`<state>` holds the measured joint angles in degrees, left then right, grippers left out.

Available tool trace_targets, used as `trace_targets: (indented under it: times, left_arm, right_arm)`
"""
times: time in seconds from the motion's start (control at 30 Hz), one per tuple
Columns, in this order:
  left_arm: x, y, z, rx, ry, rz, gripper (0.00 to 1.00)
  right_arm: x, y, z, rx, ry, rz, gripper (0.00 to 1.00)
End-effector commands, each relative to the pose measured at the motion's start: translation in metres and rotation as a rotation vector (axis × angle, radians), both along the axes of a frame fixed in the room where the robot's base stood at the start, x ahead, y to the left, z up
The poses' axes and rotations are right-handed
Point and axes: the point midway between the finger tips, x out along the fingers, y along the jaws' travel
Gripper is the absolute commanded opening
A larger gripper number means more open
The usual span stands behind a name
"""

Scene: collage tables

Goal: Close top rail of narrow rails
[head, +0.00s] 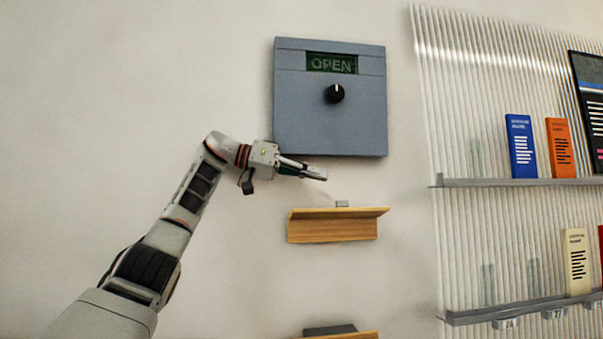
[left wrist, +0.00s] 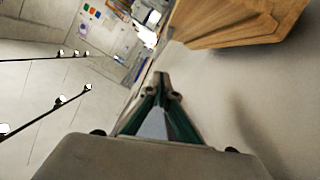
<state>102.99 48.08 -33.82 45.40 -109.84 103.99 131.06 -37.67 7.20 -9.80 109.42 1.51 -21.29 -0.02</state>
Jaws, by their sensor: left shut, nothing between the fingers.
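The upper narrow wooden rail (head: 335,228) is fixed to the wall below a grey box, with its ledge standing out from the wall. A lower wooden rail (head: 362,336) is cut off by the bottom of the head view. My left gripper (head: 322,175) is shut and empty, above and to the left of the upper rail and apart from it. In the left wrist view the shut fingertips (left wrist: 161,80) point up the picture, and a wooden rail (left wrist: 225,22) is at the upper right. My right gripper is not seen.
A grey wall box (head: 310,115) with a black knob (head: 334,93) and an OPEN display (head: 331,64) hangs just above my left gripper. A ribbed panel with shelves (head: 520,183) and several booklets stands at right. The wall left of the rails is bare.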

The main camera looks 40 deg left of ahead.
Motion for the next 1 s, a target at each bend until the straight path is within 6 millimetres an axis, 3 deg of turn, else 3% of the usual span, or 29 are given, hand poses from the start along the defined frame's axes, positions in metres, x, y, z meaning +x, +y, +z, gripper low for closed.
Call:
trace_targets:
  times: [0.17,0.53,1.0]
  left_arm:
    - [0.025,-0.027,-0.008,0.0,0.001,-0.004,0.0]
    - [0.014,-0.033,-0.04,0.0,0.001,-0.001,0.0]
    - [0.012,-0.034,-0.044,-0.001,0.001,-0.001,0.0]
  right_arm:
    - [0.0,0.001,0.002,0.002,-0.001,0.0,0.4]
    - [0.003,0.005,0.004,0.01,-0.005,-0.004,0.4]
    - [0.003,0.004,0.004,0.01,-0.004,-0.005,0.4]
